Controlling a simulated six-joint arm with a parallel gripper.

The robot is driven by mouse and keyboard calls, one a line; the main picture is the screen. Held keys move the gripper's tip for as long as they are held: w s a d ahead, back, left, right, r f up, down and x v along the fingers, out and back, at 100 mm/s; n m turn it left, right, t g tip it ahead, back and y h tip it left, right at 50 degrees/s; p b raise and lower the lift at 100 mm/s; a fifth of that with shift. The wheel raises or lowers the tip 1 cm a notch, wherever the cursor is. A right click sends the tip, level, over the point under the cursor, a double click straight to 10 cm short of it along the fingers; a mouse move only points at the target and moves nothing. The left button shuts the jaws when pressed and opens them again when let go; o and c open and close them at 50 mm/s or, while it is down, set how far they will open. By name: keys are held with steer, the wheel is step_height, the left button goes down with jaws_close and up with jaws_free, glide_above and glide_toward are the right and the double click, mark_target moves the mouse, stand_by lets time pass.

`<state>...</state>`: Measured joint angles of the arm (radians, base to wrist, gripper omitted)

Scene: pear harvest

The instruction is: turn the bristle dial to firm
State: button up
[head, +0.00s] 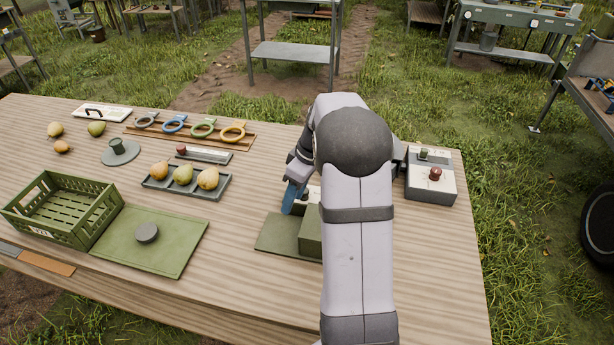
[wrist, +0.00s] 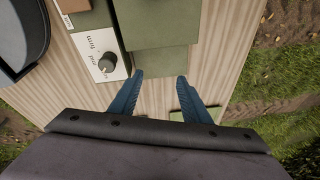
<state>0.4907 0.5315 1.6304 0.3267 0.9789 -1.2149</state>
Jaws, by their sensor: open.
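The bristle dial is a dark round knob (wrist: 108,63) on a white label plate (wrist: 90,44) printed with words, "mid" and "firm" among them. I cannot tell clearly which word the knob points to. The plate is on a green unit (wrist: 154,18), whose block (head: 310,236) also shows in the head view, partly behind my arm. My gripper (wrist: 160,76) is open and empty, its two blue fingers apart. In the wrist view the knob lies left of the left finger, not between the fingers. In the head view one blue finger shows; my arm hides the dial.
A grey box with a red knob (head: 435,173) stands at the table's right. To the left are a tray of pears (head: 149,182), a green crate (head: 15,210), a green board (head: 185,240) and colored rings on a wooden rack (head: 245,143). The front middle of the table is clear.

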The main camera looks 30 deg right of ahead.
mark_target(307, 191)
steer(key=w+d+r+n+t+p, duration=0.1)
steer(key=w+d+r+n+p, duration=0.2)
steer(key=d, duration=0.7)
steer(key=shift+y, duration=0.3)
steer(key=shift+w+p+x, duration=0.15)
steer(key=shift+p+x, duration=0.3)
steer(key=shift+x, duration=1.75)
steer(key=shift+w+p+x, duration=0.15)
steer(key=shift+p+x, duration=0.3)
steer(key=shift+x, duration=1.75)
steer(key=shift+r, duration=0.1)
steer(key=shift+c, duration=0.3)
steer(key=c, duration=1)
